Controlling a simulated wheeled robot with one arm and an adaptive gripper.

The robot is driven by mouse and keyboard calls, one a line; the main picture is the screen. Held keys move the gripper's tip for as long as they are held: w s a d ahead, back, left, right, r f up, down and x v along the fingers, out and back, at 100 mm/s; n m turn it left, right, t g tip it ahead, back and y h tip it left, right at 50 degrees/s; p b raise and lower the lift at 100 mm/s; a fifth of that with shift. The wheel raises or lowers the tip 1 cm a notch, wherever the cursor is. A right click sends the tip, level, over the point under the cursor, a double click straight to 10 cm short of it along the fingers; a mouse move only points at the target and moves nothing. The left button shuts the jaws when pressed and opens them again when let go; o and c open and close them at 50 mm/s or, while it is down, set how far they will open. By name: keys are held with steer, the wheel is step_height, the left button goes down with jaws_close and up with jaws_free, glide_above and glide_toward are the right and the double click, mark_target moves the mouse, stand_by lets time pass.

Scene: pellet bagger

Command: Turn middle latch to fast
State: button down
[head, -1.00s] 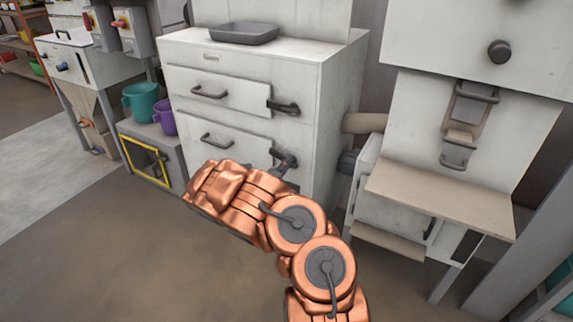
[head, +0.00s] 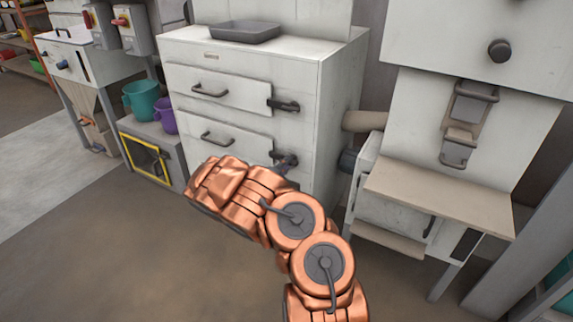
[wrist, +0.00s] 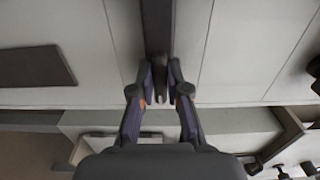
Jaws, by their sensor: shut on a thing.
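The white drawer cabinet (head: 335,110) stands ahead of me in the head view. A dark latch (head: 285,106) sits at the right end of its upper drawer, its handle roughly level. A second dark latch (head: 288,158) sits at the right end of the drawer below. My gripper (head: 282,170) is at this second latch, partly hidden by my copper arm. In the wrist view my gripper (wrist: 160,88) has its two fingers on either side of a dark bar (wrist: 158,35), shut on it. The arm hides anything lower on the cabinet front.
A grey tray (head: 245,31) lies on the cabinet top. Teal (head: 140,99) and purple (head: 164,116) jugs stand on a low box (head: 185,150) at left. A machine with a beige shelf (head: 440,195) stands at right. The floor in front is clear.

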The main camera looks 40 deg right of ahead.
steer(key=c, duration=1.2)
jaws_free()
steer(key=shift+o, duration=0.2)
steer(key=shift+a, duration=0.15)
steer(key=v, duration=1.1)
steer(key=shift+a, duration=0.35)
steer(key=shift+s, duration=0.1)
